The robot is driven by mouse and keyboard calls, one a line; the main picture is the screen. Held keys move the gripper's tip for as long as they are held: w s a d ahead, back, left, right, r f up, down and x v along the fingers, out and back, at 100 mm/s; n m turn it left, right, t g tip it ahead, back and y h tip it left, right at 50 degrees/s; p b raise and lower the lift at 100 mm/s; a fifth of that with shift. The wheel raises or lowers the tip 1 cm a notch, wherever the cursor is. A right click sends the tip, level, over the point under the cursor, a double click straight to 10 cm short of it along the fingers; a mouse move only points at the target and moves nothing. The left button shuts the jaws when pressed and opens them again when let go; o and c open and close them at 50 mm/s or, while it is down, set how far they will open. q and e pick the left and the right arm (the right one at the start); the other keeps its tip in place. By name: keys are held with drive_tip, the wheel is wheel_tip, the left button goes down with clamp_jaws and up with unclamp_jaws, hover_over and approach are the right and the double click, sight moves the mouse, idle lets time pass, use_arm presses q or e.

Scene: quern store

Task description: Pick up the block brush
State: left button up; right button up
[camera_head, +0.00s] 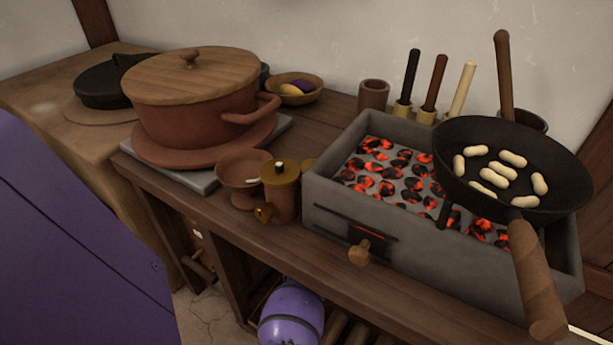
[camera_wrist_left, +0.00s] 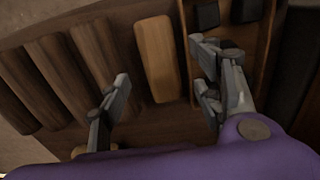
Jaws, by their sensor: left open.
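A pale wooden block (camera_wrist_left: 156,58), which looks like the block brush, lies on a dark wooden surface in the left wrist view. Its bristles cannot be made out. My left gripper (camera_wrist_left: 160,72) is open, with one finger to each side of the block and the block a little beyond them. I cannot tell if either finger touches it. In the head view my purple left wrist (camera_head: 291,315) shows below the counter's front edge. The left fingers and the block are hidden there. My right gripper is not in view.
In the left wrist view, several brown rolls or logs (camera_wrist_left: 60,80) lie left, and a wooden wall (camera_wrist_left: 262,50) with dark blocks stands right. Above, the counter (camera_head: 235,228) holds a lidded pot (camera_head: 190,105), a glowing brazier (camera_head: 345,215) and a pan (camera_head: 470,140) with its handle overhanging.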

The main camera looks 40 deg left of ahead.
use_arm(q)
wheel_tip(320, 180, down, 4)
drive_tip(key=shift+w+r+b, duration=0.1)
drive_tip(key=shift+r+b, duration=0.05)
drive_tip(key=shift+b, duration=0.75)
drive_tip(key=shift+a+r, duration=0.1)
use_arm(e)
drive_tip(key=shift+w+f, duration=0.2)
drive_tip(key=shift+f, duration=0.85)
use_arm(q)
drive_tip(key=c, duration=1.3)
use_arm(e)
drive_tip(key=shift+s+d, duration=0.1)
